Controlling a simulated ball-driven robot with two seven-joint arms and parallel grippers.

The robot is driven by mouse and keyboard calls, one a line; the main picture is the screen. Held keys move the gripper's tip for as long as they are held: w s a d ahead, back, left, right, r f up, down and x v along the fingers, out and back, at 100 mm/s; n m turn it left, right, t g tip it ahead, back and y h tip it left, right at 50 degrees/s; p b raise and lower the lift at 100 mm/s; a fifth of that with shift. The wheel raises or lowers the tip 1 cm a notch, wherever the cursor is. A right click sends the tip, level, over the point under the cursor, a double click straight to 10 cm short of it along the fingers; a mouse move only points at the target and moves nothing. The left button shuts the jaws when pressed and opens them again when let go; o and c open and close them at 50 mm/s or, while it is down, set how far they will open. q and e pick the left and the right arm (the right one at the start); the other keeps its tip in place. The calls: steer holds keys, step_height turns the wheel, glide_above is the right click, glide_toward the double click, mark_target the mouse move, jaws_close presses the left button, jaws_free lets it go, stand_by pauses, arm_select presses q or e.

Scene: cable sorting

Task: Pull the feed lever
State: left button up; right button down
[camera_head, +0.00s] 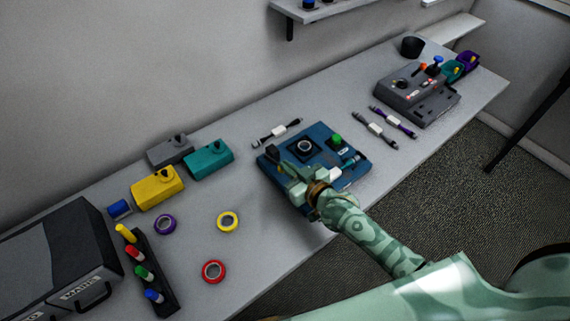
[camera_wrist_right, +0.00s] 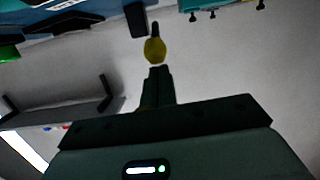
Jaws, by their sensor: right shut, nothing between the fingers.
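A blue device (camera_head: 322,133) sits on the table in the middle of the head view, with a green button (camera_head: 336,139) and a dark round fitting (camera_head: 305,146) on top. A lever with a yellow knob (camera_wrist_right: 154,50) on a dark stem shows in the right wrist view, just beyond my fingertips. My right gripper (camera_head: 288,176) is over the near left part of the device, shut and empty; it also shows in the wrist view (camera_wrist_right: 158,70). A small gap seems to part fingertips and knob. The gripper hides part of the device. My left gripper is not in view.
A grey control box (camera_head: 405,92) with red and blue knobs stands at the far right. Loose cables (camera_head: 375,130) lie between it and the blue device. Yellow (camera_head: 157,190), teal (camera_head: 209,160) and grey boxes stand left, with tape rings (camera_head: 228,222) nearer. A wall runs behind.

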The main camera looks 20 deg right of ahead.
steer(key=shift+s+d+f+t+b, duration=0.1)
steer(key=shift+s+f+t+b, duration=0.1)
steer(key=shift+f+b, duration=0.25)
steer(key=shift+s+f+t+b, duration=0.15)
steer(key=shift+f+t+b, duration=0.1)
steer(key=shift+f, duration=0.3)
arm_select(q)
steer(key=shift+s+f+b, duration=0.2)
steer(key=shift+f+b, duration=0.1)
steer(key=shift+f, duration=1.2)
arm_select(e)
steer(key=shift+s+d+f, duration=0.1)
steer(key=shift+s+f, duration=0.05)
steer(key=shift+f, duration=0.35)
steer(key=shift+s+d+f, duration=0.1)
steer(key=shift+s+f, duration=0.05)
steer(key=shift+f, duration=0.35)
